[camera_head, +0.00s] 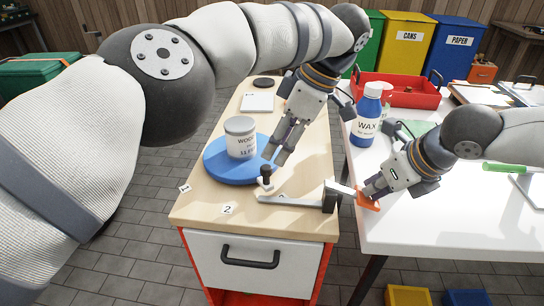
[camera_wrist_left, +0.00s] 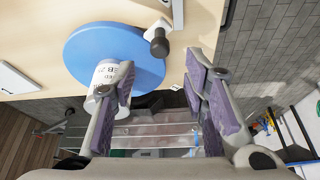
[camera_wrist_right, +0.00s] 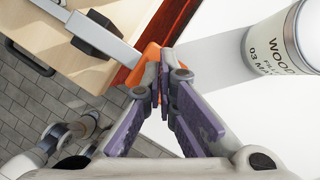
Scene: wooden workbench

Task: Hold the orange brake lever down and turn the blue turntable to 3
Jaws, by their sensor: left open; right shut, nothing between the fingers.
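The blue turntable (camera_head: 222,168) lies on the wooden bench top and carries a grey-lidded white can (camera_head: 240,140). Its black knob (camera_head: 265,172) stands at the near right edge, and also shows in the left wrist view (camera_wrist_left: 158,42). My left gripper (camera_head: 276,155) is open beside the knob, fingers apart and empty; the knob appears ahead of the gap between the fingertips. The orange brake lever end (camera_head: 368,203) sticks out past the bench's right side. My right gripper (camera_head: 370,190) is shut, its fingertips against the orange end (camera_wrist_right: 150,60); how far it is pressed I cannot tell.
Number cards 1 (camera_head: 184,188) and 2 (camera_head: 228,209) lie near the turntable; no card 3 is visible. A grey bar and black block (camera_head: 330,196) adjoin the lever.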

